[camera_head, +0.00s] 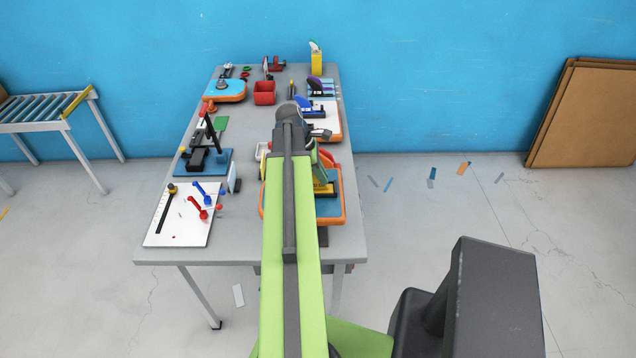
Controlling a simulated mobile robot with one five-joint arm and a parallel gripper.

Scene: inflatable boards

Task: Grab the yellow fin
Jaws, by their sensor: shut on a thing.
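A yellow piece, which I take for the yellow fin (326,189), shows just right of my arm. It is at the blue and orange board (330,208) on the right side of the table, and its left part is hidden behind my arm. My arm reaches forward over the table and bends down near its far end. My gripper (319,172) is low beside the yellow piece and shut on it. The fingertips are mostly hidden, so their exact contact is unclear.
The grey table (240,240) carries a white board (180,228) with red and blue tools, and a blue base (207,163) with a black press. A red bin (264,93), a yellow bottle (317,58) and other boards stand farther back. Bare tabletop lies along the front edge.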

